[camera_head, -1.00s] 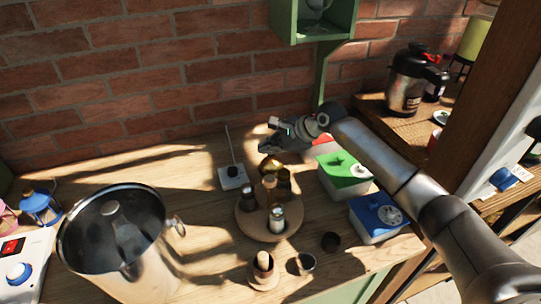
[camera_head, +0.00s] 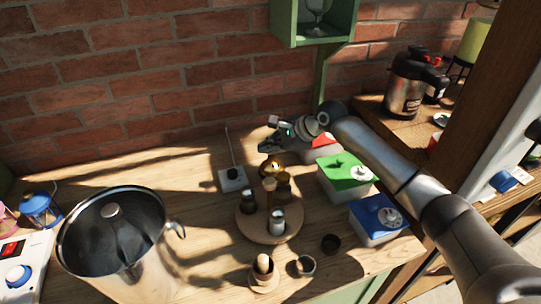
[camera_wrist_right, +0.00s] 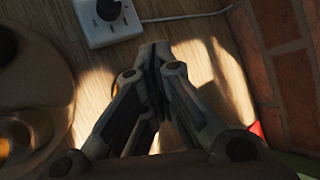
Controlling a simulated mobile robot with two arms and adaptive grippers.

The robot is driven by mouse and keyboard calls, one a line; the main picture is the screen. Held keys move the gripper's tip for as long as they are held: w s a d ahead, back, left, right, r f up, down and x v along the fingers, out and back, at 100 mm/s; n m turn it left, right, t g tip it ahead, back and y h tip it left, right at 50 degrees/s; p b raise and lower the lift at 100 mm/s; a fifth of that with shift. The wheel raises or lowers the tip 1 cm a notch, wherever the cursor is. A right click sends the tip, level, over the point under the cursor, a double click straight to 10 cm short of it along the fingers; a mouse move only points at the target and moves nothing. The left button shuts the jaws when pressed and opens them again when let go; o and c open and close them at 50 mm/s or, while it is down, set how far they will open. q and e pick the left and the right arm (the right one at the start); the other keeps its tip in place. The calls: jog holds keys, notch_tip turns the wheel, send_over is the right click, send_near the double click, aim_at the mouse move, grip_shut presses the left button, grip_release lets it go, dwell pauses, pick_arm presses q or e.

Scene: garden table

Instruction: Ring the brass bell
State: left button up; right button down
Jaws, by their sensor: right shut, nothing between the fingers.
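The brass bell (camera_head: 271,168) appears as a small shiny golden shape at the back edge of the round wooden tray. My right gripper (camera_head: 264,147) is just behind and above it, and its fingers are close to the bell's top. I cannot tell whether they touch it. In the right wrist view the right gripper (camera_wrist_right: 158,52) is shut and empty, pointing down toward the table. Only a thin orange glint shows beside its left finger there, so the bell is mostly hidden or out of that view. My left gripper is not in view.
The round wooden tray (camera_head: 253,232) holds several jars. A white switch box (camera_head: 232,179) with a cable stands left of the bell. Green (camera_head: 343,178) and blue (camera_head: 378,218) boxes stand at right. A large metal pot (camera_head: 120,262) stands at left; the brick wall (camera_head: 120,90) is behind.

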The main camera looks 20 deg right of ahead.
aim_at(269, 158)
notch_tip(269, 158, up, 6)
jog(key=p, duration=0.2)
dwell(0.6)
dwell(0.6)
